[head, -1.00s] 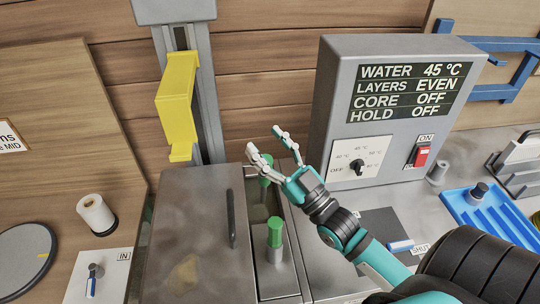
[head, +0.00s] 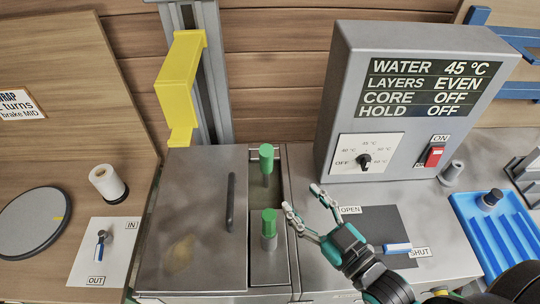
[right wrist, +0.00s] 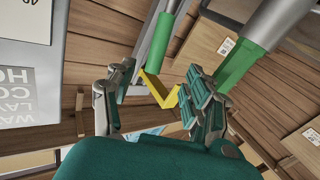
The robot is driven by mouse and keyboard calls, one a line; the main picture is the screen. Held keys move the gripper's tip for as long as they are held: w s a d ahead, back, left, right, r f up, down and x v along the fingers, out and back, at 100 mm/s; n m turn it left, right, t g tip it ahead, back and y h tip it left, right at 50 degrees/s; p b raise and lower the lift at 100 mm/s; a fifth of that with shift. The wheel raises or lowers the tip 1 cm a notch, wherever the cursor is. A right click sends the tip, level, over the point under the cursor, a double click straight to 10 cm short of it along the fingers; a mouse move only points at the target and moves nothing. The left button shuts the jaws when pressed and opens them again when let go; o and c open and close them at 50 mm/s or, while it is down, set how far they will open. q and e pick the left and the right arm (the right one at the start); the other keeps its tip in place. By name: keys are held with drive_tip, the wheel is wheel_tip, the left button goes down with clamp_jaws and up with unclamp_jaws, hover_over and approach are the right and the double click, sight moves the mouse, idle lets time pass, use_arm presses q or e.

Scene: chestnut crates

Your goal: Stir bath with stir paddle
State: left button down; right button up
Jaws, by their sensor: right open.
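The bath (head: 190,285) is a metal tank at the lower middle of the head view, with a grey lid (head: 195,215) and black handle over its left part. Two green-handled tools stand upright in the narrow section right of the lid: a far one (head: 266,158) and a near one (head: 269,222). I cannot tell which is the stir paddle; their lower ends are hidden. My right gripper (head: 301,198) is open and empty, just right of the near green handle. In the right wrist view, both green handles show beyond the open fingers (right wrist: 158,100). My left gripper is not in view.
A grey control box (head: 345,110) reads water 45 °C, layers even, core off, hold off. A yellow bracket (head: 182,85) on a rail stands behind the bath. A dark OPEN/SHUT panel (head: 375,225) and blue tray (head: 490,230) lie right.

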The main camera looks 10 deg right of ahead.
sight(271, 164)
drive_tip(key=p+x, duration=0.2)
drive_tip(key=x, duration=1)
drive_tip(key=shift+w, duration=0.4)
drive_tip(key=shift+w+a+p, duration=0.25)
drive_tip(key=shift+w+p, duration=0.1)
drive_tip(key=shift+w, duration=0.15)
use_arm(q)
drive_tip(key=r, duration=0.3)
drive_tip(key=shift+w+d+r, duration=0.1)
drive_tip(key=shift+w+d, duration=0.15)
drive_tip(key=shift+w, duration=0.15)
use_arm(e)
drive_tip(key=shift+c, duration=0.5)
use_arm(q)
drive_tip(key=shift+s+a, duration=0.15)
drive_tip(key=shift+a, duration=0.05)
use_arm(e)
clamp_jaws()
